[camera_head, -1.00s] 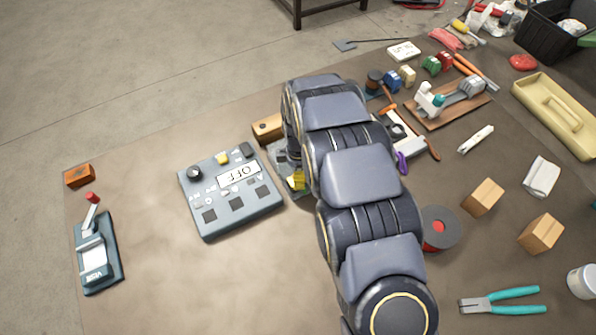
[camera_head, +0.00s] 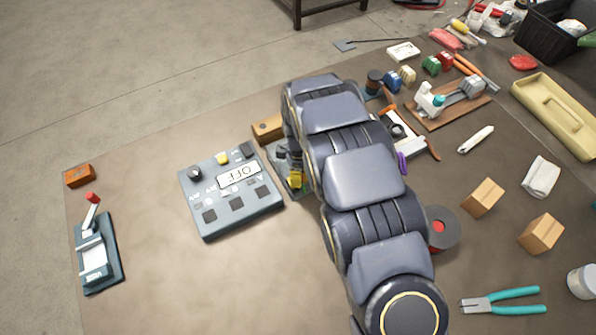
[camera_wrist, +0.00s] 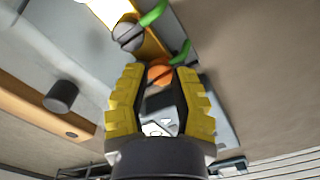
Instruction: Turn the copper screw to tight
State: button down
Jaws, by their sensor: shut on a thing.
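The copper screw (camera_wrist: 158,76) shows in the wrist view as an orange, round slotted head between the yellow fingertips of my gripper (camera_wrist: 157,90). My gripper is shut on it, with one finger on each side. A grey slotted screw (camera_wrist: 129,36) sits just beyond it, with a green wire (camera_wrist: 153,14) beside it. A second green wire (camera_wrist: 181,52) runs up next to the copper screw. In the head view my gripper (camera_head: 296,181) points down at a small grey base (camera_head: 281,158); my arm hides much of that base, and the copper screw is hidden there.
A grey control box (camera_head: 228,215) reading OFF stands close left of my gripper. A wooden block (camera_head: 267,128) lies behind it. A red-handled lever device (camera_head: 97,255) stands far left. The front-left mat is clear.

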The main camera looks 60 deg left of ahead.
jog(key=c, duration=1.1)
grip_release()
jog(key=shift+o, duration=0.2)
notch_tip(320, 180, up, 12)
